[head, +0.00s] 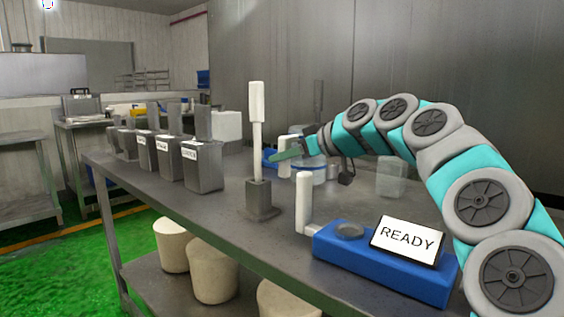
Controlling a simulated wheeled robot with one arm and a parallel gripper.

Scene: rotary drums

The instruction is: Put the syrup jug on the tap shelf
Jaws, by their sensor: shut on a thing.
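My gripper (291,151), with teal fingers, is over the middle of the metal table, toward its far side. It is shut at a pale, partly clear vessel (316,175) with a bluish rim, which looks like the syrup jug. A white upright piece (284,143), perhaps its handle, shows by the fingertips. The fingers and wrist hide much of the vessel, and I cannot tell whether it touches the table. I cannot make out the tap shelf for certain.
A blue box with a READY sign (407,239) and white crank (304,200) stands at the table's near edge. A white lever (257,120) rises from a grey base. Several labelled grey bins (201,168) stand left. A clear container (391,178) stands right.

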